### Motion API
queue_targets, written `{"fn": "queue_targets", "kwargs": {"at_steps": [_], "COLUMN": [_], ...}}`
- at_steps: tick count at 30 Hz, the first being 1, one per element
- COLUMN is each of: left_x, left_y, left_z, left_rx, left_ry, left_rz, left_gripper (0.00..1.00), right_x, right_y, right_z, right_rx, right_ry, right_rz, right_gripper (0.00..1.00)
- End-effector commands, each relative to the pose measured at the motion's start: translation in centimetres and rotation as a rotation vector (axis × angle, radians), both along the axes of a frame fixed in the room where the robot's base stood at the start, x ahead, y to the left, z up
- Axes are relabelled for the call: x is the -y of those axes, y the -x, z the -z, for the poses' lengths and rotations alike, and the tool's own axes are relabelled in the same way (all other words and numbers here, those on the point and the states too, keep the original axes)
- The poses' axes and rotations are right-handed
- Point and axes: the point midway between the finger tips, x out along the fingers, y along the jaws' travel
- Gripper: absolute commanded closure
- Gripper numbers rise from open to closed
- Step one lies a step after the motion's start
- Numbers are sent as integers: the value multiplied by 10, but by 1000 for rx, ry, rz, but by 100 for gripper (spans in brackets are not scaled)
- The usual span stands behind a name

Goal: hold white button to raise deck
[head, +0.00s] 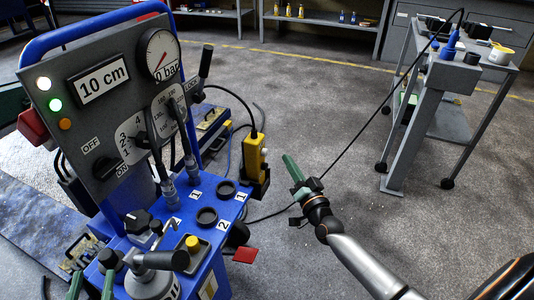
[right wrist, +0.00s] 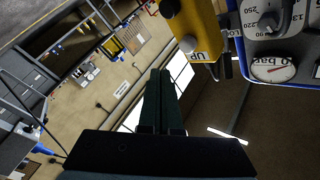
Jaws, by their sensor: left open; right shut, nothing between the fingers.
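A yellow pendant (head: 252,158) with a black lower end hangs on a black cable beside the blue console. In the right wrist view the pendant (right wrist: 197,18) shows the letters UP and a pale round button (right wrist: 188,44) by them. My right gripper (head: 289,161) is shut and empty, just right of the pendant, apart from it. Its green fingers (right wrist: 160,75) point up the wrist view, left of and below the button. My left gripper (head: 92,280) is open at the bottom left, low by the console. The deck cannot be told for sure.
The console panel (head: 110,120) has a display reading 10 cm (head: 101,81), a gauge (head: 159,53) near 0 bar, knobs and lit lamps. A grey trolley (head: 430,110) with tools stands at the right. A thin black cable crosses behind my right gripper. Open floor lies between.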

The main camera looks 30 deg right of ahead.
Motion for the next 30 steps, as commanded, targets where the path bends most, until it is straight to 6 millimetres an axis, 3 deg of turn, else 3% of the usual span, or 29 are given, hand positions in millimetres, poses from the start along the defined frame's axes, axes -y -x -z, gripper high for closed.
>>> {"fn": "queue_targets", "kwargs": {"at_steps": [9,30], "left_x": [0,0], "left_y": [0,0], "left_z": [-6,0], "left_rx": [12,0], "left_ry": [2,-7], "left_rz": [1,4], "left_gripper": [50,50], "right_x": [-18,-20], "right_y": [-21,-23], "right_z": [0,0], "right_rx": [1,0], "right_ry": [0,0], "right_rz": [1,0], "right_gripper": [100,100]}}
